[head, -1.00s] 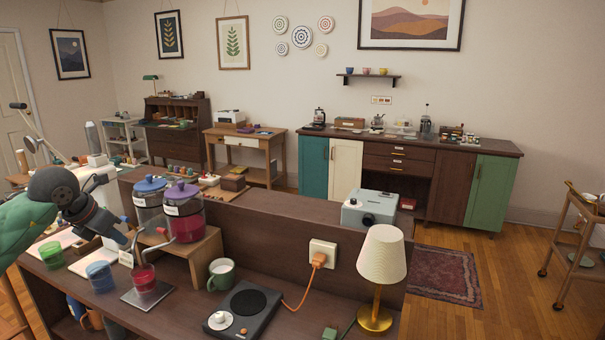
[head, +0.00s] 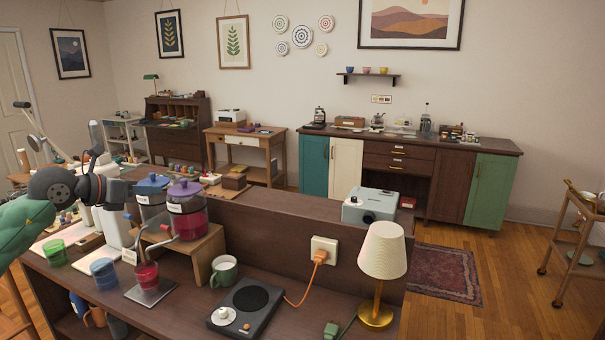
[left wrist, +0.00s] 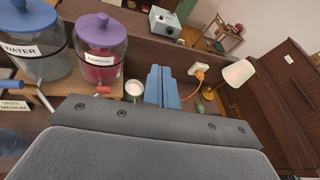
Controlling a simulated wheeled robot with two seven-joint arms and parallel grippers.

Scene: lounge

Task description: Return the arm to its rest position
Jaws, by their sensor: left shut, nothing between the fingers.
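My left arm comes in from the left in the head view, with its left gripper (head: 118,192) raised beside the blue-lidded dispenser. In the left wrist view the blue fingers of the left gripper (left wrist: 163,85) are together, with nothing between them. The purple-lidded dispenser (head: 188,212) of red drink and the blue-lidded dispenser (head: 151,196), labelled water in the wrist view, stand on a wooden riser (head: 205,252). My right gripper is out of view.
A blue glass (head: 104,272) and a green glass (head: 55,253) stand at the counter's left. A grey appliance (head: 372,206) sits on the raised ledge.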

